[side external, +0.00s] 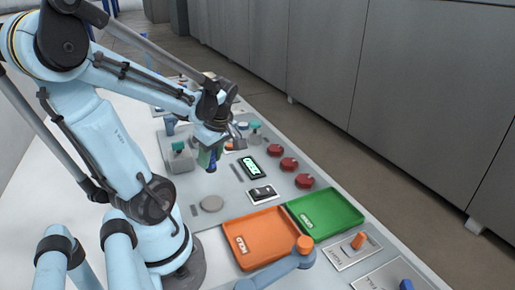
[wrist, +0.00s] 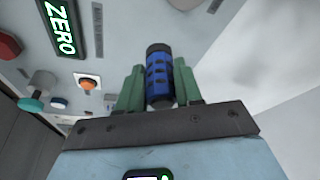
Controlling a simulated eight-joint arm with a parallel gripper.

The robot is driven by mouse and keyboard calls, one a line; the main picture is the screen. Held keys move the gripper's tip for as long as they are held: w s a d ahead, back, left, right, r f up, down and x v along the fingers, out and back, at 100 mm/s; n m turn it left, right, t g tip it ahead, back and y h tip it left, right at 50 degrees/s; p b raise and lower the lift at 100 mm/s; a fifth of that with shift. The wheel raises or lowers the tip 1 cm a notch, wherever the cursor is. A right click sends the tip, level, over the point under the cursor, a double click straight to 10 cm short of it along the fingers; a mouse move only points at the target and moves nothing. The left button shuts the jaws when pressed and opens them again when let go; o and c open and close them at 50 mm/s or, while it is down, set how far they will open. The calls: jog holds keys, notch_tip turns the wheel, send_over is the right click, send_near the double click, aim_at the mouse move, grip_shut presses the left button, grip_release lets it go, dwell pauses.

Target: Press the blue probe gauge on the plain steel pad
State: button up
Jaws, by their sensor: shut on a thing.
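The blue probe gauge (wrist: 159,78) is a blue cylinder with black bands. It stands between the two green fingers of my gripper (wrist: 160,88), which are shut on it. In the side external view, my gripper (side external: 208,158) is over the panel, pointing down, with a small blue part of the gauge (side external: 212,167) showing below the fingers. A flat round grey disc (side external: 211,203), which looks like the plain steel pad, lies on the panel nearer the camera than the gripper, apart from the gauge. A grey round shape (wrist: 185,3) is cut off at the wrist view's top edge.
A lit green display (side external: 250,168) reads ZERO in the wrist view. Red knobs (side external: 289,163), a rocker switch (side external: 262,194) and a teal-topped block (side external: 178,156) stand around. An orange tray (side external: 236,262) and a green tray (side external: 335,228) lie nearer the camera.

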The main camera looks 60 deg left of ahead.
send_over(210, 200)
jog(key=d, duration=0.1)
jog(key=shift+w+d+f, duration=0.1)
jog(key=shift+w+f, duration=0.15)
jog(key=shift+f, duration=2.1)
jog(key=shift+f, duration=0.55)
dwell(1.6)
jog(key=shift+r, duration=0.1)
jog(key=shift+r, duration=2.4)
